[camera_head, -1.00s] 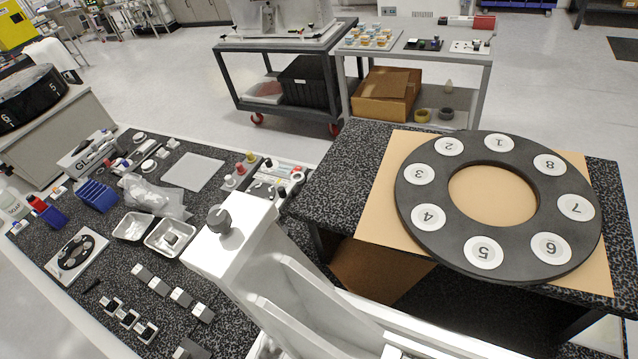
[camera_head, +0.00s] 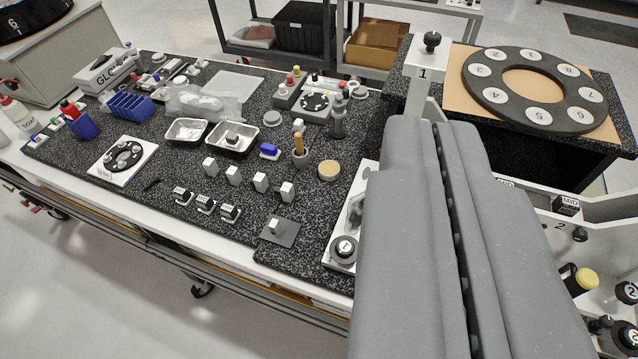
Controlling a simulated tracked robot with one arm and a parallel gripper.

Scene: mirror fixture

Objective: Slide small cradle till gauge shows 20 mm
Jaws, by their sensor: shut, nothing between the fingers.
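My gripper (camera_head: 432,140) fills the lower right of the head view as two long grey fingers, pressed together along a dark seam. It is shut and empty. A white fixture stands behind and right of it. Its post (camera_head: 416,95) carries a black knob (camera_head: 432,42) and the label 1, just beyond the fingertips. My fingers hide the fixture's middle. I cannot make out the small cradle or a gauge reading.
The speckled bench (camera_head: 215,255) at left holds trays, a blue rack (camera_head: 130,106), several small blocks and a plate with a knob (camera_head: 345,248) close left of my fingers. A black numbered ring (camera_head: 487,97) lies on the table at back right. Floor is clear at lower left.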

